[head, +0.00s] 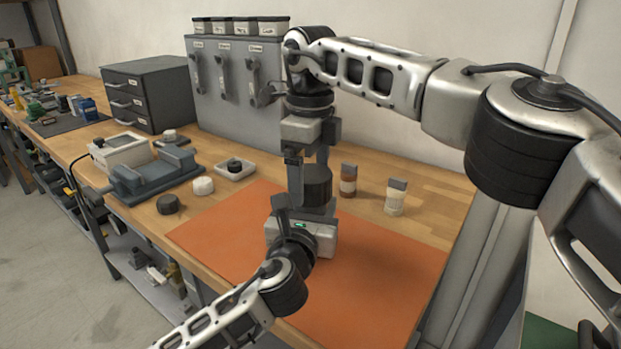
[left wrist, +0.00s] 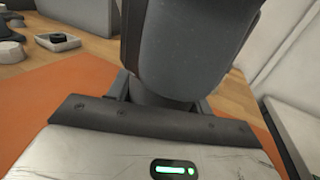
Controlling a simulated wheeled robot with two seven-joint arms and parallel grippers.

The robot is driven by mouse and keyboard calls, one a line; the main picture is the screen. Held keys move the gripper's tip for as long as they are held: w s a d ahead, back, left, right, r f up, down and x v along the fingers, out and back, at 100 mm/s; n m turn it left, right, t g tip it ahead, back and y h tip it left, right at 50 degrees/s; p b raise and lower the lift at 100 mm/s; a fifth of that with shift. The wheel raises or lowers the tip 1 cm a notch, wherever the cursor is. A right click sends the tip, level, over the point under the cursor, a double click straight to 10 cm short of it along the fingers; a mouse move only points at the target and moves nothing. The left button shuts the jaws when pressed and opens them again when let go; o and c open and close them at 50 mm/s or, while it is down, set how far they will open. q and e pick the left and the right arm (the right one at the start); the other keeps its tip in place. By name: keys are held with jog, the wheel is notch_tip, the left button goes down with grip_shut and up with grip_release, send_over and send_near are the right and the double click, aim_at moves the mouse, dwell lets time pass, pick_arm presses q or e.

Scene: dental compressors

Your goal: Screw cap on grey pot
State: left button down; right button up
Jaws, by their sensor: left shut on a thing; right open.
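The dark grey pot (head: 318,185) stands upright over the orange mat. My left gripper (head: 312,208) is shut on its lower part; the pot also fills the upper middle of the left wrist view (left wrist: 190,50). My right gripper (head: 308,165) points straight down directly above the pot, with its fingers open near the pot's top. The pot's mouth is hidden, and I cannot tell whether a cap is there or between those fingers. A dark cap (head: 234,164) lies in a small white tray; another dark cap (head: 168,204) and a white cap (head: 203,186) lie on the wood.
The orange mat (head: 390,270) is mostly clear. A brown-banded jar (head: 348,180) and a cream jar (head: 395,197) stand right of the pot. A grey-blue fixture (head: 155,172), a drawer unit (head: 146,92) and a grey cabinet (head: 240,90) stand left and behind.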

pick_arm(q)
jog(key=shift+f, duration=0.1)
pick_arm(e)
jog(key=shift+r, duration=3.05)
pick_arm(q)
jog(key=c, duration=0.5)
grip_release()
jog(key=v, duration=1.5)
jog(key=shift+s+p, duration=0.1)
jog(key=shift+p, duration=0.2)
pick_arm(e)
jog(key=shift+r, duration=0.3)
pick_arm(q)
jog(key=shift+s, duration=0.4)
